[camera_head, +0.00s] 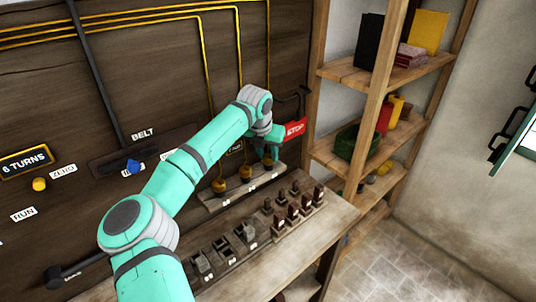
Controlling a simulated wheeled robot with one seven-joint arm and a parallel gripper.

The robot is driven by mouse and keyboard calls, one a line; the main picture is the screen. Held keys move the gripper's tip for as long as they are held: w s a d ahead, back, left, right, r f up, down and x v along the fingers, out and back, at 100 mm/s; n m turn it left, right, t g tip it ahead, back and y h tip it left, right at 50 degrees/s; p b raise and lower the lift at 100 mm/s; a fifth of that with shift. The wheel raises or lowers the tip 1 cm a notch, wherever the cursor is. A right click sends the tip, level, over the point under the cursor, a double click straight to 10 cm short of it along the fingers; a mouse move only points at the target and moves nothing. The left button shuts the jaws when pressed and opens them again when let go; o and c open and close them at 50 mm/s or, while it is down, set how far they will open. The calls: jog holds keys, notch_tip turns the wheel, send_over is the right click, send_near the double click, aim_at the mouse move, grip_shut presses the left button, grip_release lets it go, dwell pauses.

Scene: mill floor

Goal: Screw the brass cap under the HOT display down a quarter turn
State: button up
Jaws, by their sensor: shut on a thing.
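My gripper (269,152) is at the end of my teal arm, pointing down over the right end of a small ledge on the wooden panel. It is shut on the rightmost brass cap (267,162), which it partly hides. Two more brass caps, a middle one (245,172) and a left one (219,186), stand apart from it on the same ledge. A small dark display (235,147) is partly behind my arm; its text is too small to read. I cannot make out the HOT display.
A red STOP sign (295,129) and a dark bracket are close right of my gripper. A bench (300,238) below carries dark switches and several small upright blocks. Wooden shelves (345,68) stand at right. The panel at left has a 6 TURNS display (25,161) and knobs.

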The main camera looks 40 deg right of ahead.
jog(key=o, duration=1.1)
jog(key=shift+c, duration=0.2)
jog(key=v, duration=1)
jog(key=shift+s+a+r, duration=0.15)
jog(key=shift+s+r, duration=0.05)
jog(key=shift+r, duration=0.15)
